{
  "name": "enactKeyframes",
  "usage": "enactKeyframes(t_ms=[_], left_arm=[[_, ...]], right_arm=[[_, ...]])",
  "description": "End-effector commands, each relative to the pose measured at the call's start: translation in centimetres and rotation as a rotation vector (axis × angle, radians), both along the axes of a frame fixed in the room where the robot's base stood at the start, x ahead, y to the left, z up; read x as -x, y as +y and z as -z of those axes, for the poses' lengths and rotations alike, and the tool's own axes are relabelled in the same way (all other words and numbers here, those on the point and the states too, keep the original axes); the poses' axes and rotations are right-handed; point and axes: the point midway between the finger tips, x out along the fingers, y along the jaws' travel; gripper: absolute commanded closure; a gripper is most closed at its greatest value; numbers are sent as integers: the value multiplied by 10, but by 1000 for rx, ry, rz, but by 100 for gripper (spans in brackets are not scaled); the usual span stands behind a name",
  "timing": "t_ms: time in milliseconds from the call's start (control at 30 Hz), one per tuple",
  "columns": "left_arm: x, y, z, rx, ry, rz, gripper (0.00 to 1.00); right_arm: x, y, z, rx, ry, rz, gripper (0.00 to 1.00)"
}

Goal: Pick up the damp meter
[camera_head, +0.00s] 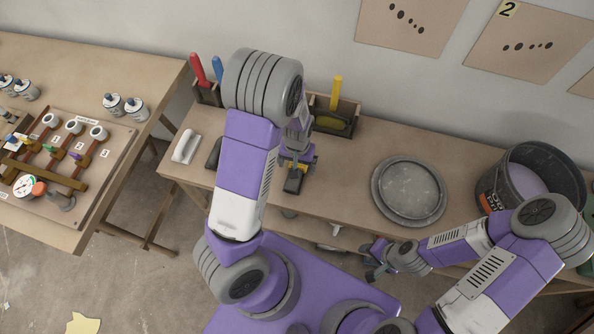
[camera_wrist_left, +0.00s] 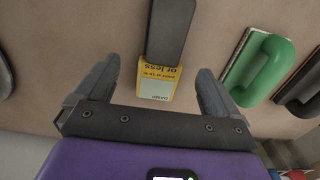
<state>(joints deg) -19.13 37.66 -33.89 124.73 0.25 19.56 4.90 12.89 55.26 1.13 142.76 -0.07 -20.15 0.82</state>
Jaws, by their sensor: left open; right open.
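In the left wrist view a yellow label (camera_wrist_left: 157,82) with printed words, among them "DAMP", lies between my open left fingers. A dark, flat bar (camera_wrist_left: 168,30) adjoins it at the top; I take the two together as the damp meter, though I cannot be sure they are one piece. My left gripper (camera_wrist_left: 160,72) is open around the label, with gaps on both sides. In the head view my left gripper (camera_head: 297,163) is over the bench and largely hides the meter. My right gripper (camera_head: 374,262) is open and empty at the bench's front edge.
A grey round lid (camera_head: 408,192) and a dark bucket (camera_head: 541,162) stand on the right of the bench. A wooden box (camera_head: 345,109) is at the back. A white-handled tool (camera_head: 185,147) lies at left. A green-handled tool (camera_wrist_left: 262,70) lies close right of the left gripper.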

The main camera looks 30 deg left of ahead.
Motion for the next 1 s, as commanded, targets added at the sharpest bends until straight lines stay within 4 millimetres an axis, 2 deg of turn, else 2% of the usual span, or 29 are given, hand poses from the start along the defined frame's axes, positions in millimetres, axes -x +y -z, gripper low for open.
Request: enactKeyframes(t_ms=[233,500,567,933,1000], left_arm=[[2,4,40,0,3,0,4],[1,4,43,-1,0,0,4],[1,3,43,-1,0,0,12],[2,3,43,-1,0,0,69],[1,3,43,-1,0,0,70]], right_arm=[[-1,0,19,0,-1,0,57],[-1,0,19,0,-1,0,57],[-1,0,18,0,-1,0,57],[-1,0,19,0,-1,0,57],[-1,0,19,0,-1,0,57]])
